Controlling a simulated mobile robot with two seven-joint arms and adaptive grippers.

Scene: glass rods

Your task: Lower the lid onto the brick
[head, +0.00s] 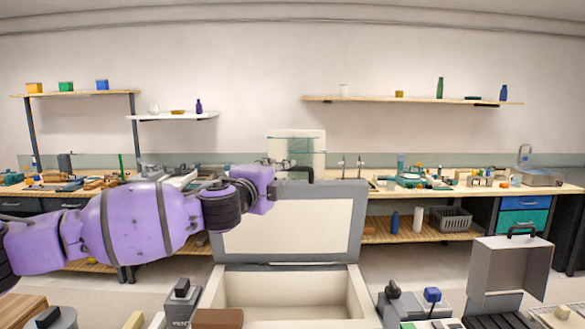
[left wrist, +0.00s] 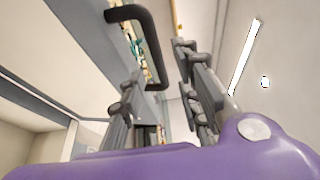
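A box (head: 355,300) with a cream inside stands at the front centre. Its grey-framed lid (head: 290,228) stands open and upright at the back, with a black handle (head: 308,172) at its top edge. In the left wrist view the handle (left wrist: 150,42) reaches into the space between the fingers. My left gripper (head: 284,163) is at the handle, its fingers (left wrist: 162,95) apart. I see no firm contact. A brown brick (head: 218,319) lies at the box's front left corner, cut off by the bottom edge. My right gripper is not in view.
A grey clamp-like item (head: 182,300) stands left of the box. Grey fixtures with a blue knob (head: 432,295) and a grey handled case (head: 510,265) stand to the right. Cluttered benches and shelves line the far wall. The box's inside looks empty.

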